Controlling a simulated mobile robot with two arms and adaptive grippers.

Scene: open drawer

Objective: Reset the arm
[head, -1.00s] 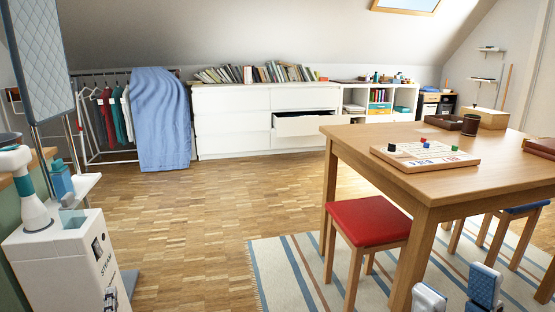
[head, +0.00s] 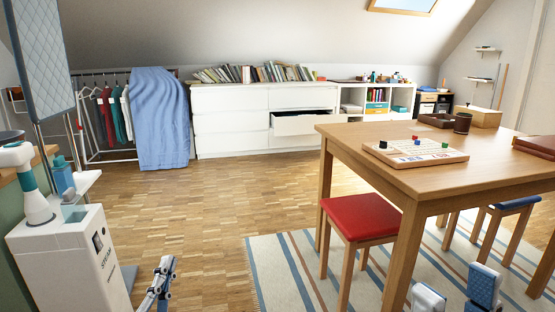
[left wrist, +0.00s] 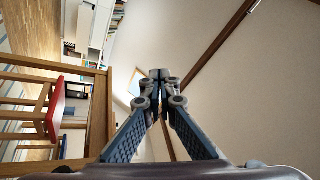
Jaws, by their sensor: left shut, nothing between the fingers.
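The white dresser (head: 230,124) stands against the back wall, and one right-hand drawer (head: 308,124) is pulled out.
A wooden table (head: 480,165) with a game board (head: 416,153) fills the right. A red stool (head: 360,216) stands at its near left corner. The steam unit (head: 65,260) is at the left. Open wood floor (head: 200,205) lies between.

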